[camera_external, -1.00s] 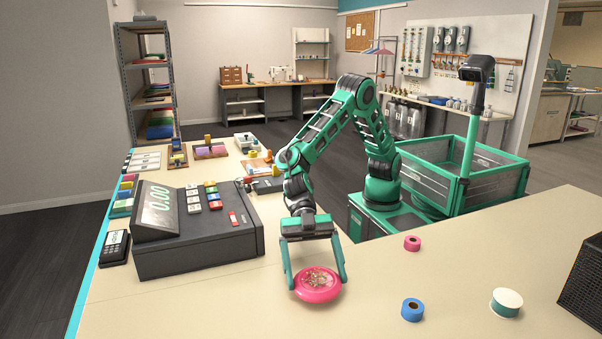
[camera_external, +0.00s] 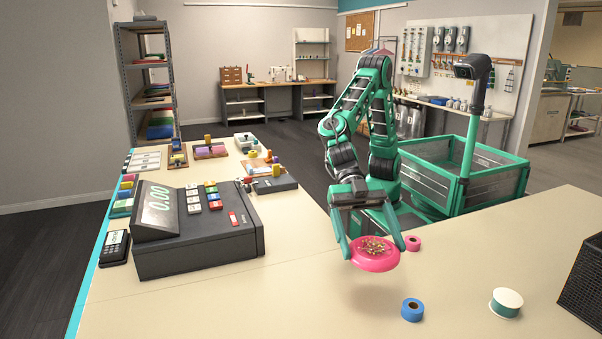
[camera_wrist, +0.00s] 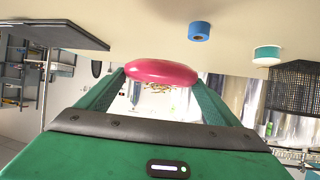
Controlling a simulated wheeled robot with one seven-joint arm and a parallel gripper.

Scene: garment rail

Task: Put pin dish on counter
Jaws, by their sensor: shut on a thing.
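The pin dish (camera_external: 375,254) is a round pink dish with a cluster of pins in its middle. My gripper (camera_external: 376,247) is shut on it, with one green finger at each side of the rim. The dish is held above the counter (camera_external: 270,300), with a soft shadow below it, and looks slightly tilted. In the wrist view the pink dish (camera_wrist: 161,72) sits between the two fingertips, with the pins showing at its lower edge.
A pink tape roll (camera_external: 413,243) stands just right of the dish. A blue tape roll (camera_external: 412,310) and a green-and-white spool (camera_external: 506,302) stand nearer the front right. A dark mesh basket (camera_external: 582,275) is at the right edge. A cash register (camera_external: 195,230) stands left. The front middle counter is clear.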

